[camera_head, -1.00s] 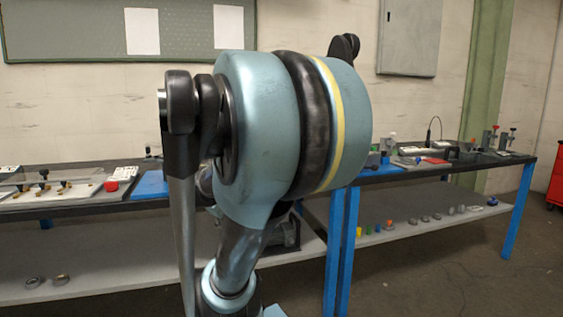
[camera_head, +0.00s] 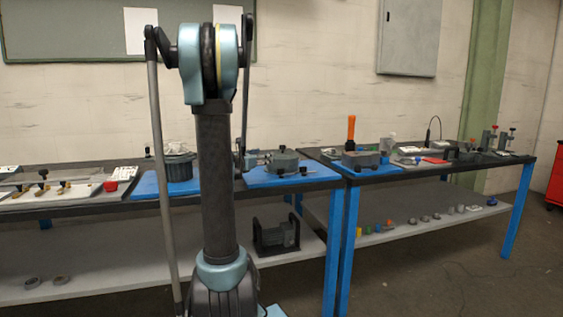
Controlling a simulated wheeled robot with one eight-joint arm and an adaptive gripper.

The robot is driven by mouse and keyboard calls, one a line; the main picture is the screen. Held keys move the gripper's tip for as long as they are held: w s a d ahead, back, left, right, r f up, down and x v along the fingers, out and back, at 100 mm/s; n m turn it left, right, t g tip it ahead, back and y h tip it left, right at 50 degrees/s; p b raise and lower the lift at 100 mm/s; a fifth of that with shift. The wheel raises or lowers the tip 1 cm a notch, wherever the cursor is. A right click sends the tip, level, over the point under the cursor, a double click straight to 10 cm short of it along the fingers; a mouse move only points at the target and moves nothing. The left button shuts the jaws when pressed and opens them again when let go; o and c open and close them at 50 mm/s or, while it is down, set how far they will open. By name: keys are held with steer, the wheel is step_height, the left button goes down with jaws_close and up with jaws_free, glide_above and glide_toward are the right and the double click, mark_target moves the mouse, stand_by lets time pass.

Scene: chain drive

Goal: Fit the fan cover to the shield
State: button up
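A dark grey round part (camera_head: 179,169) with a lighter piece on top stands on the left blue mat, partly beside my arm. A grey, low round housing (camera_head: 284,161) sits on the middle blue mat, right of my arm. I cannot tell for sure which of these is the fan cover and which the shield, or whether either is fitted to the other. My gripper cannot be made out; the arm hides that area.
A grey block (camera_head: 361,160) sits on the right blue mat, with an orange upright handle (camera_head: 351,128) behind it. A dark motor-like unit (camera_head: 276,234) is on the lower shelf. A red cup (camera_head: 111,186) and clamp plate stand left. The right bench holds several small fixtures.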

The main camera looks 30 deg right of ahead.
mark_target(281, 149)
steer(key=shift+n, duration=0.5)
steer(key=x, duration=1.2)
steer(key=r+x, duration=0.1)
steer(key=x, duration=0.5)
steer(key=shift+w+d, duration=0.1)
steer(key=shift+w, duration=0.25)
jaws_close()
